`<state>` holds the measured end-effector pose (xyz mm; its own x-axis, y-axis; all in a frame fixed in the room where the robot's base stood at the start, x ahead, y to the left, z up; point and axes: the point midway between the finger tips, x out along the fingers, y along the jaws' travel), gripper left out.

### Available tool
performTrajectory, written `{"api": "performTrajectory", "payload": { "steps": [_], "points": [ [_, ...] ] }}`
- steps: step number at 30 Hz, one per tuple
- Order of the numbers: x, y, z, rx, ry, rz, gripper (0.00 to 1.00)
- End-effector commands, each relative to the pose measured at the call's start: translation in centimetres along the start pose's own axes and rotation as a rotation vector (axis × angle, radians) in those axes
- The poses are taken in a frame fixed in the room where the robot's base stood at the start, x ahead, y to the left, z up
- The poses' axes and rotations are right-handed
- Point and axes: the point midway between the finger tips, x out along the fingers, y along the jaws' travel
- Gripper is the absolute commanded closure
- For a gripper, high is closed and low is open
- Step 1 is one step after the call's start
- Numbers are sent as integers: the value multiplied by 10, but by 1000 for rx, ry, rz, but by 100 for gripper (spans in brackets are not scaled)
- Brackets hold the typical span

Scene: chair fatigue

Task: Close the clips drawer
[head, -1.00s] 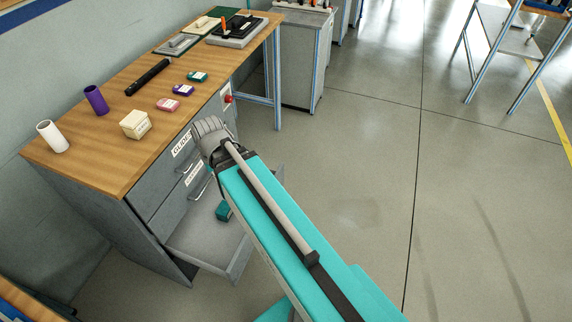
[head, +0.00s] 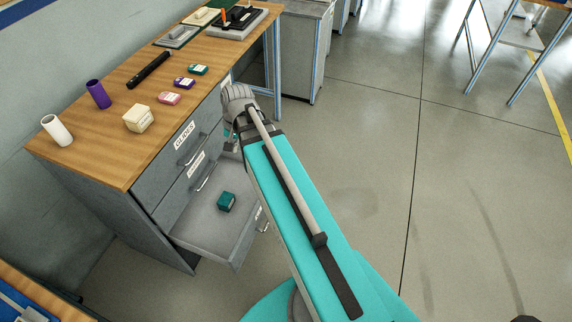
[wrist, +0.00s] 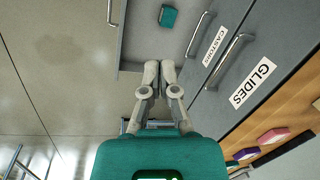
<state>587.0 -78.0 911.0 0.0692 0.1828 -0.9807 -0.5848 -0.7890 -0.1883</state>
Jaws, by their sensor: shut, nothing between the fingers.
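The bottom drawer (head: 196,232) of the grey cabinet stands pulled out, with a dark teal box (head: 227,201) lying inside. A handle (head: 263,220) shows on its front; its label is too small to read. In the wrist view, the open drawer (wrist: 143,37), its handle (wrist: 112,13) and the teal box (wrist: 168,16) show at the top. My gripper (wrist: 158,68) is shut and empty, with its fingertips by the side edge of the open drawer in that view. I cannot tell whether they touch it. In the head view my arm partly hides the gripper.
The GLIDES drawer (head: 172,150) and the drawer below it (head: 182,189), labelled CASTORS in the wrist view, are shut. The wooden top (head: 110,155) holds a cream box (head: 139,118), small cartons and tubes. Open floor (head: 370,210) lies to the right.

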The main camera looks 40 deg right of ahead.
Motion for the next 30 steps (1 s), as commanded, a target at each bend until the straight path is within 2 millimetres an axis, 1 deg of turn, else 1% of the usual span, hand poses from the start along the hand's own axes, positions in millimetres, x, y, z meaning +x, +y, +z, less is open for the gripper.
{"api": "performTrajectory", "payload": {
  "steps": [1,9,20,30],
  "points": [
    [12,7,-10,48,-1,-16,100],
    [48,38,-49,322,-16,-102,100],
    [94,83,-94,643,-46,-209,100],
    [137,129,-133,917,-82,-304,100]
  ]
}}
